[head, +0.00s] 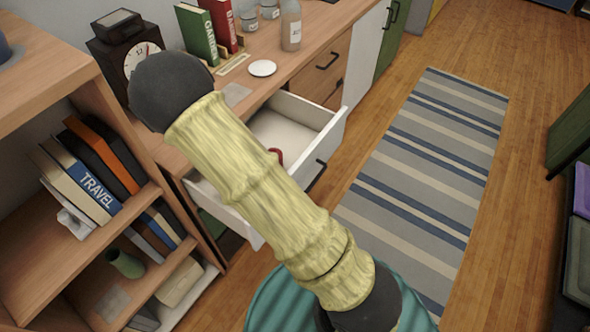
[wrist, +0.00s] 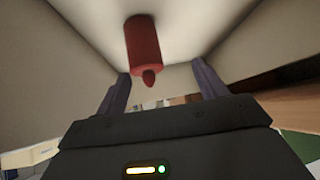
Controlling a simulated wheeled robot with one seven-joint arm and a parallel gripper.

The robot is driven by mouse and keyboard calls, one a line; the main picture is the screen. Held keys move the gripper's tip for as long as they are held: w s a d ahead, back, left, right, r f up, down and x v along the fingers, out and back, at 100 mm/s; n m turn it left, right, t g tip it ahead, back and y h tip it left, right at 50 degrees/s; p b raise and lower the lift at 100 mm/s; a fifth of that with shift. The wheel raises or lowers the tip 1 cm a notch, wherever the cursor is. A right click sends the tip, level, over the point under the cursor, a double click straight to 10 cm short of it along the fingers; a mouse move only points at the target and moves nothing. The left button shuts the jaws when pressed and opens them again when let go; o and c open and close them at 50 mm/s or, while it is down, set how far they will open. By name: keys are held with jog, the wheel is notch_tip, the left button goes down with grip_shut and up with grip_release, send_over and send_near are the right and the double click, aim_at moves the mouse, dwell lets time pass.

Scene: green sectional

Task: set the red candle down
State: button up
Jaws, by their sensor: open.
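The red candle (wrist: 142,42) is inside the white open drawer (head: 318,112), against its pale surface in the wrist view. A small curved piece of red (head: 277,155) shows in the head view beside my arm, probably the candle; the rest is hidden. My gripper (wrist: 160,75) is open, with its two dark fingers spread wide apart. The candle appears beyond the fingertips, nearer the left finger, with clear space on both sides of it. Neither finger is seen touching it. My arm hides the gripper in the head view.
The drawer's walls are close around my gripper. The wooden desk top (head: 330,30) above holds a clock (head: 140,55), books, a bottle (head: 291,25) and a white disc (head: 262,68). A bookshelf (head: 95,262) stands left. A striped rug (head: 425,165) lies on open floor right.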

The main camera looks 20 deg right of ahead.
jog(key=s+d+r+n+g+y, duration=0.2)
jog(key=s+r+n, duration=0.2)
jog(key=s+r, duration=0.3)
jog(key=s+d+r+n+g+y, duration=0.2)
jog(key=s+r, duration=0.5)
jog(key=s, duration=0.4)
jog(key=d+n+y, duration=0.1)
jog(key=n, duration=0.1)
jog(key=shift+s+d+r+n+y, duration=0.25)
jog(key=shift+r+n+y, duration=0.05)
